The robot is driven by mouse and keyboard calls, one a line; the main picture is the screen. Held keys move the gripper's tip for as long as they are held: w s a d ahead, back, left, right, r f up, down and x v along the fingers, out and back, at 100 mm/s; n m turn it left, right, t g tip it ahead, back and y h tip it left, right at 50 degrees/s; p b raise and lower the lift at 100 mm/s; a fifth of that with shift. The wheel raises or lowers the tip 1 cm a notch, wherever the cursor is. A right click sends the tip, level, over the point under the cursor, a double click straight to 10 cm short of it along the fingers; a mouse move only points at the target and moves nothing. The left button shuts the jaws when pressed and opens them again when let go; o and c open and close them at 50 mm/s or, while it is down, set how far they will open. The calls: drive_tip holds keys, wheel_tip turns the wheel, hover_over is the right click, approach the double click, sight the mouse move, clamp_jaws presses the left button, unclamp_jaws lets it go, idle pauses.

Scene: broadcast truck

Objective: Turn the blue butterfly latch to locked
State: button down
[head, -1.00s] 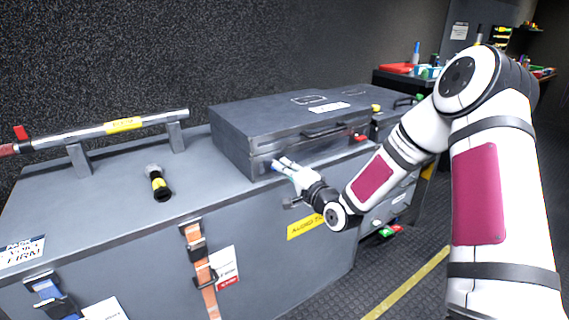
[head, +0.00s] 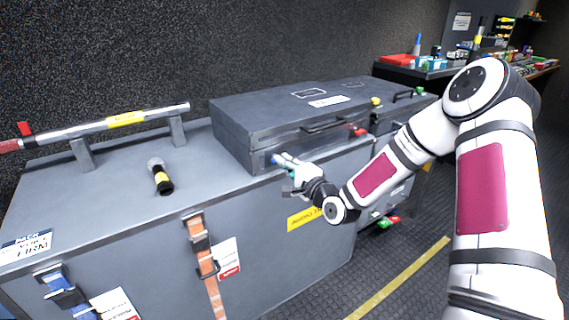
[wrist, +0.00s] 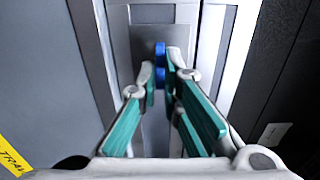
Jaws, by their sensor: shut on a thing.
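The blue butterfly latch (wrist: 160,52) is on a metal plate at the front of the dark grey case (head: 235,140). In the wrist view its blue wing stands between my fingertips, in line with the view's upright direction. My gripper (wrist: 161,75) is shut on the latch, one finger on each side. In the head view my gripper (head: 285,163) reaches the lower front left of the case, and only a little blue shows at its tips. The rest of the latch is hidden by the fingers, and I cannot read any lock marking.
The case lies on a large grey trunk (head: 110,205). A red latch (head: 359,131) is farther right on the case. Orange straps (head: 205,255) hang down the trunk front.

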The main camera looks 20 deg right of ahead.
drive_tip(key=c, duration=1.8)
unclamp_jaws()
drive_tip(key=shift+o, duration=0.2)
drive_tip(key=v, duration=1.2)
